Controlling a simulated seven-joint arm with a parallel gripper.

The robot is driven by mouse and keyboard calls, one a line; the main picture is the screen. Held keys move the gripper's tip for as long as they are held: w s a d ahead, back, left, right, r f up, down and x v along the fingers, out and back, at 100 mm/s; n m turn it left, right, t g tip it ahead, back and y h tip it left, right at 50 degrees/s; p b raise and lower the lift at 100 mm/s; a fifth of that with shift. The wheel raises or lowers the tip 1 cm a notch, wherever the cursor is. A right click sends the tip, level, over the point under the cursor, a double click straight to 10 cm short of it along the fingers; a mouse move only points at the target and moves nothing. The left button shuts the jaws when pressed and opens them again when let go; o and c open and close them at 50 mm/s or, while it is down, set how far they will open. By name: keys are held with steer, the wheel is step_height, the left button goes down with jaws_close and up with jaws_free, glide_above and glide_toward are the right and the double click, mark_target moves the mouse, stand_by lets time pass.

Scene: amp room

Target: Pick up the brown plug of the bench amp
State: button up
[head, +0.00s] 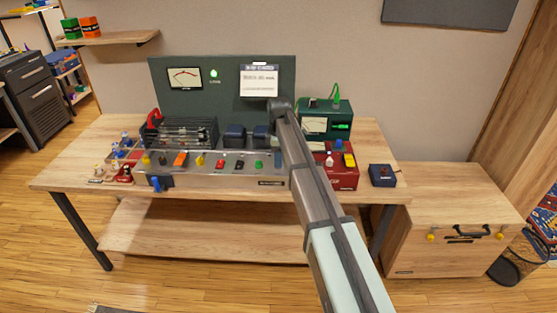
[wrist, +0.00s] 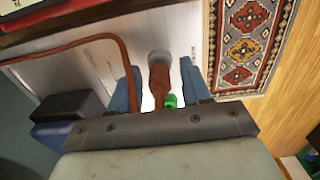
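The brown plug (wrist: 158,78) shows in the wrist view, between the two fingers of my gripper (wrist: 163,84). It stands at a round grey collar on the pale metal panel of the bench amp (wrist: 88,66). The fingers are apart, one on each side of the plug, with pale panel showing in the gaps. A green plug (wrist: 171,101) shows just beside the brown one, close to the gripper's palm. In the head view the bench amp (head: 215,181) stands on the workbench. My arm covers its right part there, and the brown plug and my fingers are hidden.
Several coloured plugs line the amp's front. A red box (head: 343,181), a green meter box (head: 327,123) and a small blue box (head: 382,175) stand to the right on the workbench (head: 75,176).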

jaws_close()
steer(key=shift+r, duration=0.15)
step_height(320, 180, up, 8)
steer(key=shift+r, duration=0.15)
steer(key=shift+d+r, duration=0.1)
steer(key=shift+r, duration=0.25)
steer(key=s+d+r, duration=0.1)
steer(key=d, duration=1)
steer(key=shift+d, duration=0.4)
